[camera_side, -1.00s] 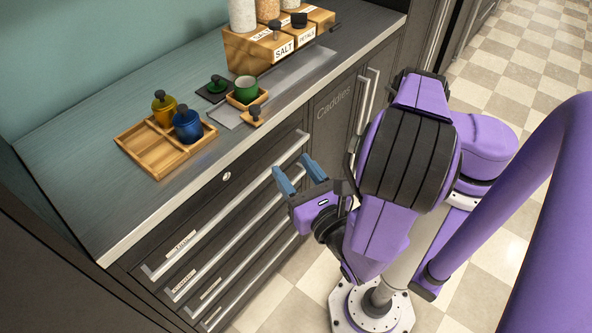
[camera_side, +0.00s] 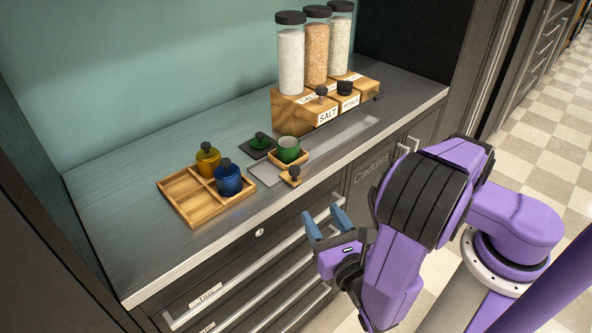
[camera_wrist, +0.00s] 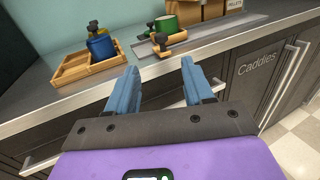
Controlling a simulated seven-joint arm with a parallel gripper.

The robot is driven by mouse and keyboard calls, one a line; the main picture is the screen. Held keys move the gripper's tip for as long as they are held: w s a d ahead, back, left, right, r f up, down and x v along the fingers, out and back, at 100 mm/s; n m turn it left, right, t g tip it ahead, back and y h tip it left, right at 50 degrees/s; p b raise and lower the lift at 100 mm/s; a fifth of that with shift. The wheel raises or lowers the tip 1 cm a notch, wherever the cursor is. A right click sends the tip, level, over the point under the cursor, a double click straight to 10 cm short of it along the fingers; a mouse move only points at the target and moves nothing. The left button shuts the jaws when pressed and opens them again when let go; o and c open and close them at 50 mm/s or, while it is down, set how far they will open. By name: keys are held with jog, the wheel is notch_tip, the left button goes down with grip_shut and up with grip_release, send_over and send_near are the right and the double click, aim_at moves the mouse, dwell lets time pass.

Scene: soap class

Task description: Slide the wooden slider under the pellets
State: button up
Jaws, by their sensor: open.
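The dispenser (camera_side: 300,113) is a wooden block under several clear jars at the back right of the counter. A small wooden piece with a dark knob (camera_side: 291,177) lies in front of the green cup (camera_side: 288,149); I cannot tell whether this or a dispenser part is the slider. My gripper (camera_side: 323,213) is open and empty, in front of the counter's edge. Its blue fingers (camera_wrist: 158,66) show apart in the wrist view.
A wooden tray (camera_side: 186,188) holds a yellow jar (camera_side: 208,160) and a blue jar (camera_side: 228,178), at left. A green-topped item on a dark square (camera_side: 259,142) lies behind the cup. Drawer handles (camera_side: 250,270) jut out below the counter. The counter's left front is clear.

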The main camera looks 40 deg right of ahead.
aim_at(296, 172)
jog(key=x, duration=1.6)
grip_shut()
